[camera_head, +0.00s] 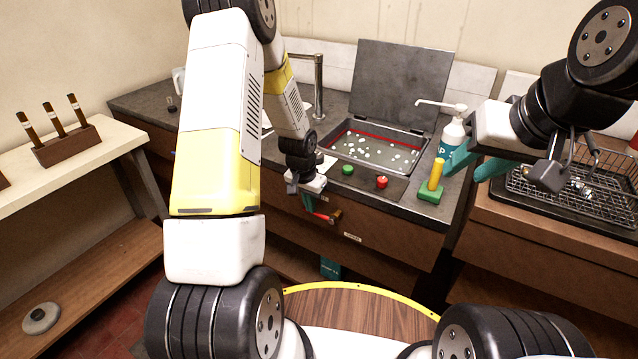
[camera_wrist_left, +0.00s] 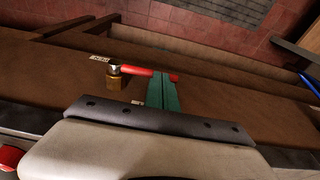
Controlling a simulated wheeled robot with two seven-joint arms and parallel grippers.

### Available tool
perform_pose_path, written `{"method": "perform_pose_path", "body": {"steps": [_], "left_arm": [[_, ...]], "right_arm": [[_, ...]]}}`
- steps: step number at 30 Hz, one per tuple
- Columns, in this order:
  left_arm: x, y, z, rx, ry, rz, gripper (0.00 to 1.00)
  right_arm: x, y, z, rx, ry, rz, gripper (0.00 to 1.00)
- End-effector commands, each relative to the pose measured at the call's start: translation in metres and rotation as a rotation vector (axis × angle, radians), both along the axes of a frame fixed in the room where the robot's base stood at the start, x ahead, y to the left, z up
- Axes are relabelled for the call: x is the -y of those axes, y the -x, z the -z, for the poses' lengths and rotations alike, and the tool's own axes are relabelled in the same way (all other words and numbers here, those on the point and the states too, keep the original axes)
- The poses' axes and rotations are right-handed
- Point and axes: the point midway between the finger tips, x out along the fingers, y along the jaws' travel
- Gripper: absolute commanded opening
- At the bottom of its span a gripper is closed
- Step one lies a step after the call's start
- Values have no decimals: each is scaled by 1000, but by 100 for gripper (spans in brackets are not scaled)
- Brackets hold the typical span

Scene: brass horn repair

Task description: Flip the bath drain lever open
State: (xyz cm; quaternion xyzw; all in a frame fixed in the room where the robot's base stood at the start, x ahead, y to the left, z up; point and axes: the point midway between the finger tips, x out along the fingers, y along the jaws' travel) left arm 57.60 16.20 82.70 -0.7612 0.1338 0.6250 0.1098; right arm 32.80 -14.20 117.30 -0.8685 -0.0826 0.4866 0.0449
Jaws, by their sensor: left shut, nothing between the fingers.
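The drain lever (camera_head: 321,216) is a red handle on a brass valve (camera_head: 336,215) at the front of the dark sink cabinet. In the left wrist view the red handle (camera_wrist_left: 136,72) runs sideways from the brass body (camera_wrist_left: 114,82), and its red tip (camera_wrist_left: 174,78) shows past my fingers. My left gripper (camera_head: 309,203) is shut and empty, its teal fingertips (camera_wrist_left: 163,92) crossing in front of the handle. I cannot tell whether they touch it. My right gripper (camera_head: 478,163) is open and empty above the counter's right side.
The sink bath (camera_head: 376,126) with its raised lid (camera_head: 401,75) holds several pale bits. A green button (camera_head: 347,169), a red button (camera_head: 382,182), a pump bottle (camera_head: 453,130) and a yellow-handled green block (camera_head: 432,190) stand nearby. A wire rack (camera_head: 580,185) is at the right.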

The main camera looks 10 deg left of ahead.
Motion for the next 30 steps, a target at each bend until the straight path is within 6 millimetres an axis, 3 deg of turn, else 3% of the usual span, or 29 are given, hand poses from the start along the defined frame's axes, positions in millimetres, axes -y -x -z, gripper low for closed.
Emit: {"method": "perform_pose_path", "body": {"steps": [17, 30], "left_arm": [[-3, 0, 3, -13, 36, -4, 0], [-10, -3, 21, -90, 250, -9, 0]], "right_arm": [[0, 0, 0, 0, 0, 0, 38], [0, 0, 0, 0, 0, 0, 38]]}}
